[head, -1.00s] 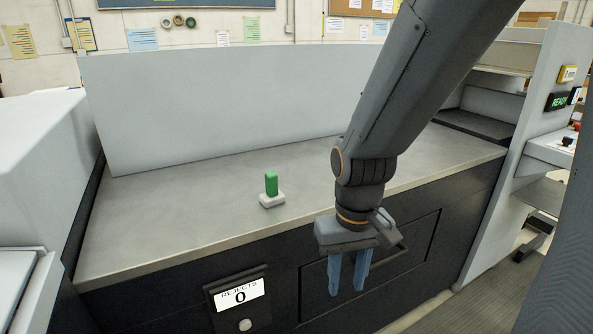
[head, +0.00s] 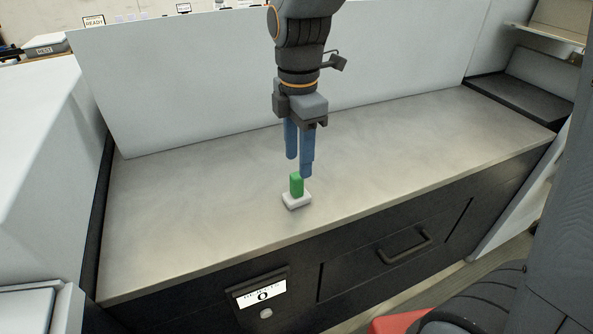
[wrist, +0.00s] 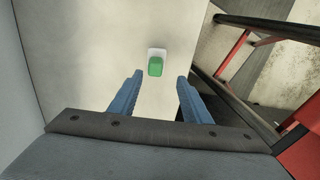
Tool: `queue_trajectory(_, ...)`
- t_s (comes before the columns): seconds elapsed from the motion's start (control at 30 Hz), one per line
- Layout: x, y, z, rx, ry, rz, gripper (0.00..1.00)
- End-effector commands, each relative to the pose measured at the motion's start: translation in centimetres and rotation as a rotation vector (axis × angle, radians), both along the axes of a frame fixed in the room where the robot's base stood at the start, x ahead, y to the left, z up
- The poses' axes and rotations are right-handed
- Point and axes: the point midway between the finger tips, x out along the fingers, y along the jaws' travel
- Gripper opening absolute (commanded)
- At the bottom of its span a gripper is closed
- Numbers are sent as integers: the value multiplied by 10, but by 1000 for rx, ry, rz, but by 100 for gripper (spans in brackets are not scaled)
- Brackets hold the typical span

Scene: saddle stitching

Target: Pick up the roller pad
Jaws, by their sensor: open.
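The roller pad has a green upright block (head: 296,184) on a white base (head: 297,201). It stands upright on the grey counter, toward its front edge. In the wrist view its green part (wrist: 155,67) shows ahead of the fingertips, between their lines. My gripper (head: 299,168) points down with two blue fingers, above and seemingly a little behind the pad in the head view. In the wrist view the fingers (wrist: 159,75) are apart with nothing between them. The gap between fingers and pad is hard to judge.
The grey counter (head: 190,200) is clear around the pad. A pale upright panel (head: 170,90) runs along its back. Below the front edge are a reject counter reading 0 (head: 262,294) and a drawer handle (head: 405,247). A white machine housing (head: 40,160) stands at left.

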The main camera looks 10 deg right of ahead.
Motion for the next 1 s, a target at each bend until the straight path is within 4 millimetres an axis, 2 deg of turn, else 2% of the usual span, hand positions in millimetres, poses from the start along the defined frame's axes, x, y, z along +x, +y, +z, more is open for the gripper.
queue_trajectory(0.17,0,2,-6,-1,4,41,44)
queue_trajectory(0.8,4,-3,-72,-1,2,29,44)
queue_trajectory(1.0,4,-2,-75,0,0,30,44)
